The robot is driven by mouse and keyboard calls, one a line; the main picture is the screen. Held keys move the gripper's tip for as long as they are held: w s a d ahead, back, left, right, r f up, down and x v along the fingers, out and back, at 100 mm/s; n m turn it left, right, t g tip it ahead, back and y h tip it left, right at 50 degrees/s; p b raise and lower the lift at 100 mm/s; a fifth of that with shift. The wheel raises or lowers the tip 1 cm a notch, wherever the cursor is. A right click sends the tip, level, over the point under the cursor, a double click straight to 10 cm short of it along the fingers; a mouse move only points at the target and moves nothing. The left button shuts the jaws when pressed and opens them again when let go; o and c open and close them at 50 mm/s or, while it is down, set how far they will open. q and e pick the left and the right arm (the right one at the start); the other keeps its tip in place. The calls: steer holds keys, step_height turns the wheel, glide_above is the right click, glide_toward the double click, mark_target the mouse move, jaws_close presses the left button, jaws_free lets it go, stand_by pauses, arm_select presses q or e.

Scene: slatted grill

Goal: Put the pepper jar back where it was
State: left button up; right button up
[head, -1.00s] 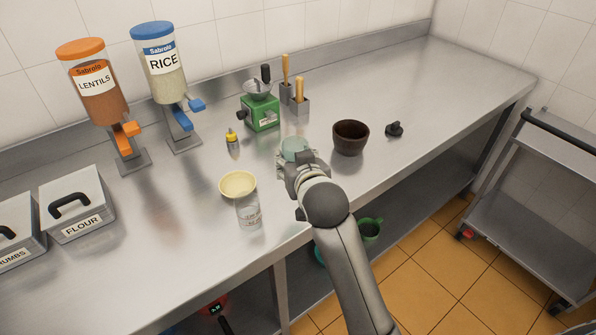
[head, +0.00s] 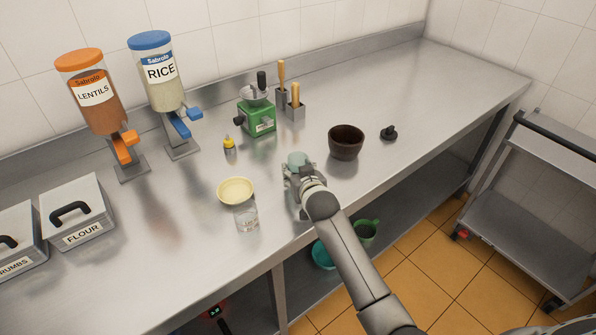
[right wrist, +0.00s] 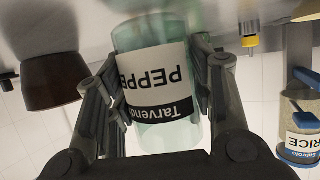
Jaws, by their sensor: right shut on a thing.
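The pepper jar (right wrist: 158,85) is pale green glass with a white and black label reading "PEPPE" in the right wrist view. It is held between the two fingers of my right gripper (right wrist: 155,95). In the head view the jar's top (head: 298,160) shows just beyond my right gripper (head: 301,174), over the counter between the cream bowl and the dark bowl. The jar's base is hidden in the head view, and I cannot tell whether it touches the counter. My left gripper is not in view.
On the steel counter (head: 260,185), a cream bowl (head: 235,191) and clear measuring cup (head: 247,218) stand left of my gripper. A dark bowl (head: 346,142) and black knob (head: 388,133) are right. A yellow-capped bottle (head: 229,145) and green grinder (head: 258,118) stand behind. The far right counter is clear.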

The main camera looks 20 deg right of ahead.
steer(key=shift+f, duration=0.2)
steer(key=shift+f, duration=0.1)
steer(key=o, duration=1.2)
steer(key=shift+f, duration=0.1)
steer(key=b+v, duration=0.1)
steer(key=v, duration=1.1)
steer(key=shift+s, duration=0.1)
